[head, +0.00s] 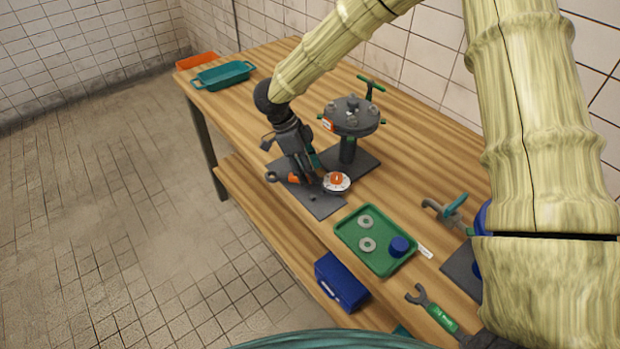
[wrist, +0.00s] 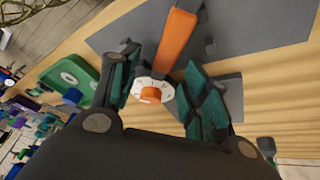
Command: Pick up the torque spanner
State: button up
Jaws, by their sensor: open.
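An orange-handled tool, which looks like the torque spanner, lies on a dark plate under my gripper; its orange part (head: 293,178) shows in the head view. In the wrist view its orange bar (wrist: 177,40) runs between my fingers. A white dial with an orange knob (head: 337,182) sits beside my fingertips; this dial also shows in the wrist view (wrist: 152,92). I cannot tell whether bar and dial are joined. My gripper (head: 308,178) points down, its jaws open around the bar, which also shows in the wrist view (wrist: 160,72). The fingers hide part of the tool.
A round flanged stand (head: 352,117) rises close behind my gripper. A green tray (head: 345,232) with rings and a blue cap lies nearer. A green-handled spanner (head: 437,312) lies near the front edge. A blue box (head: 341,283) is below. A teal bin (head: 223,75) stands at the far end.

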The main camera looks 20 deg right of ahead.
jog(key=shift+x, duration=0.9)
jog(key=shift+d+f, duration=0.1)
jog(key=shift+f, duration=0.2)
jog(key=shift+s+r, duration=0.1)
jog(key=shift+r, duration=0.05)
jog(key=shift+c, duration=0.4)
grip_shut()
